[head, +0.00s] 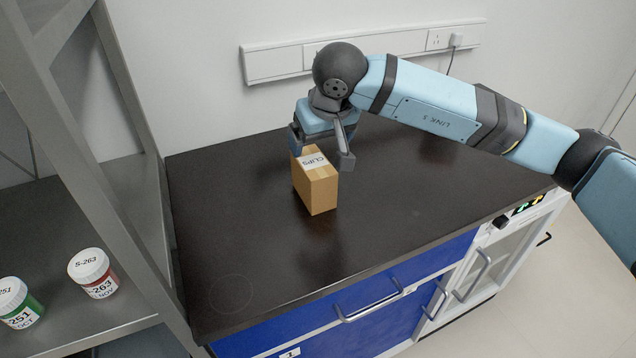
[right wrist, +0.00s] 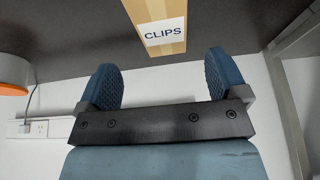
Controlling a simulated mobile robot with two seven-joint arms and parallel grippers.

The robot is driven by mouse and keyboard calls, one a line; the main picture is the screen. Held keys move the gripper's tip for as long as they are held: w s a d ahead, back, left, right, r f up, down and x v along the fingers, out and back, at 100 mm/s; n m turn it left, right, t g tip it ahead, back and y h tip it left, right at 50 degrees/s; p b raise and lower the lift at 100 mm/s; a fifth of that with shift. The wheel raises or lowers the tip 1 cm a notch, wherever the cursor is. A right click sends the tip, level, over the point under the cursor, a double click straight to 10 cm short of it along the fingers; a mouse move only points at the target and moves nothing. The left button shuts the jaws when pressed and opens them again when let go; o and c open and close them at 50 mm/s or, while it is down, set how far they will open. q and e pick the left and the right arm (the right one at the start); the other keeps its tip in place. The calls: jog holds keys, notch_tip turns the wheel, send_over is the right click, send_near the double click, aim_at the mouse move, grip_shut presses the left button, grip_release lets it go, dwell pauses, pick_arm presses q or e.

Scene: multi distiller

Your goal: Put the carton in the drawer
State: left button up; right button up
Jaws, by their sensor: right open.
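A tan cardboard carton (head: 319,190) with a white "CLIPS" label stands upright on the dark counter top. My right gripper (head: 322,150) is just above and behind the carton's top, with its fingers apart. In the right wrist view the carton (right wrist: 159,12) lies beyond the gap between the two blue fingers of my right gripper (right wrist: 160,80), and nothing is between them. The blue drawer front (head: 420,266) with a metal handle (head: 369,305) is below the counter's front edge; the drawer looks shut. My left gripper is not in view.
The dark counter (head: 400,205) is mostly clear around the carton. A metal shelf frame (head: 110,170) stands at the left, with a red-labelled jar (head: 93,273) and a green jar (head: 19,303). A wall socket strip (head: 277,62) runs behind.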

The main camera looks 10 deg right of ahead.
aim_at(313, 161)
jog(key=x, duration=0.4)
jog(key=shift+s, duration=0.1)
jog(key=x, duration=0.5)
jog(key=shift+s+a+f+b, duration=0.15)
jog(key=shift+a+f+b, duration=0.05)
jog(key=shift+b, duration=0.2)
jog(key=shift+f+b, duration=0.2)
jog(key=shift+b, duration=0.2)
jog(key=shift+c, duration=0.4)
jog(key=c, duration=1.1)
jog(key=shift+o, duration=0.2)
jog(key=shift+r, duration=0.15)
